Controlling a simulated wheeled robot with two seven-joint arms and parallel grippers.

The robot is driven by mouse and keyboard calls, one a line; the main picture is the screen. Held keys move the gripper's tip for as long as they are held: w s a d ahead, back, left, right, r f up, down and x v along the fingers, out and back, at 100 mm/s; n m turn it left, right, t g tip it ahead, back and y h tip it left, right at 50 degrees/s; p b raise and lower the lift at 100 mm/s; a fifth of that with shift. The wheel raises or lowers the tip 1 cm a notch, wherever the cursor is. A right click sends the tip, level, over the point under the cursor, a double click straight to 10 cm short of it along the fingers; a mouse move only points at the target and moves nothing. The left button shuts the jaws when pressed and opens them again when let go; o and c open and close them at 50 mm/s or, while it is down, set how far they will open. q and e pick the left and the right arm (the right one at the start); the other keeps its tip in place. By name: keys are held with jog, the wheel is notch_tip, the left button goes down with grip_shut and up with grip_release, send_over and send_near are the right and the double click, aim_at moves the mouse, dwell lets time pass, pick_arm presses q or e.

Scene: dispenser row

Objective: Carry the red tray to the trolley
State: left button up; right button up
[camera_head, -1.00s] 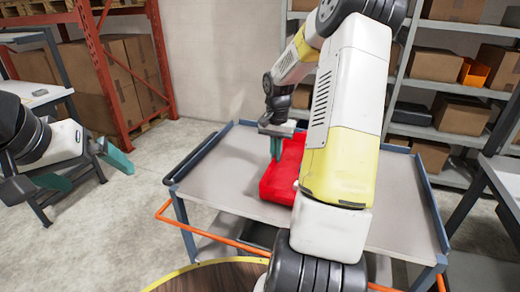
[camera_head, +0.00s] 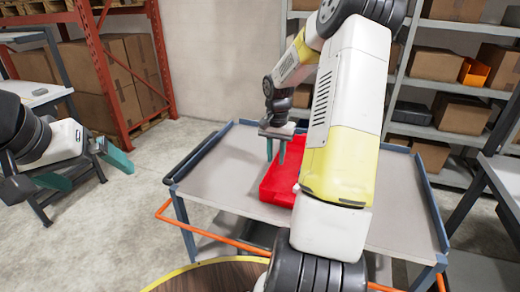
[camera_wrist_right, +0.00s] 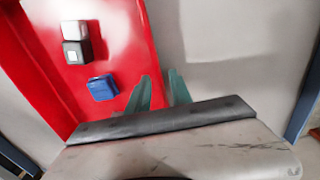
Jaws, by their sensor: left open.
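The red tray (camera_head: 278,187) lies on the grey top of the trolley (camera_head: 225,172), partly hidden behind my right arm. In the right wrist view, the tray (camera_wrist_right: 108,35) holds a light grey cube (camera_wrist_right: 75,30), a dark cube (camera_wrist_right: 75,52) and a blue block (camera_wrist_right: 102,88). My right gripper (camera_head: 275,151) is above the tray's edge with its fingers pointing down and apart. In the wrist view its fingers (camera_wrist_right: 160,92) appear either side of the tray's edge, with nothing visibly gripped. My left gripper (camera_head: 85,173) is open and empty, off to the left of the trolley.
A round wooden table top (camera_head: 220,276) is at the front. An orange rail (camera_head: 205,229) runs along the trolley's near side. Shelves with boxes (camera_head: 465,113) stand behind, and a red rack (camera_head: 105,80) at back left. The trolley top left of the tray is clear.

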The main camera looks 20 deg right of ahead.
notch_tip(320, 180, up, 12)
jog(key=f, duration=0.1)
jog(key=s+a+r+n+t, duration=0.3)
jog(key=s+a+r+n, duration=0.1)
jog(key=s+a+r, duration=0.6)
jog(key=s+a+n+t+y, duration=0.2)
jog(key=s+a, duration=0.4)
jog(key=s, duration=0.6)
jog(key=n+t, duration=0.1)
jog(key=n, duration=0.1)
jog(key=shift+s+a+r+n, duration=0.15)
jog(key=shift+a+r+n, duration=0.1)
jog(key=shift+a+n, duration=0.05)
jog(key=shift+d, duration=0.1)
